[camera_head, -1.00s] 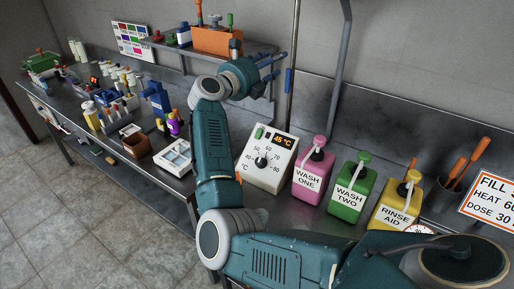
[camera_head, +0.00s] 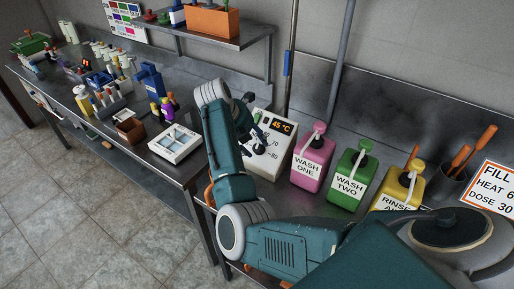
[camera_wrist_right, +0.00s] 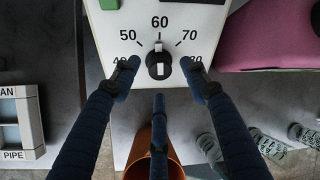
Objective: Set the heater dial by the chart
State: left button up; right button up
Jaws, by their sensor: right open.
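The white heater box (camera_head: 283,142) stands on the steel counter, its lit display (camera_head: 283,126) reading 45 °C. In the right wrist view its black dial (camera_wrist_right: 158,65) has a white pointer mark toward 60, with 50 and 70 on either side. My right gripper (camera_wrist_right: 160,82) is open, its fingers spread to both sides of and below the dial, with no clear contact. In the head view the right gripper (camera_head: 248,115) and arm cover the box's left part and the dial. The chart (camera_head: 490,186) at the right edge reads FILL, HEAT 6, DOSE 30, cut off by the frame. My left gripper is out of view.
Pink WASH ONE (camera_head: 312,158), green WASH TWO (camera_head: 351,177) and yellow RINSE AID (camera_head: 396,188) jugs stand right of the heater. A white tray (camera_head: 176,144) and brown box (camera_head: 131,131) lie to its left. A shelf (camera_head: 215,39) hangs behind.

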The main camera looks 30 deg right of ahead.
aim_at(258, 149)
jog(key=shift+b+x, duration=0.4)
jog(key=shift+x, duration=0.95)
jog(key=c, duration=1.1)
jog(key=shift+f+m+b, duration=0.15)
jog(key=shift+m+b, duration=0.15)
jog(key=shift+b, duration=0.45)
jog(key=shift+c, duration=0.2)
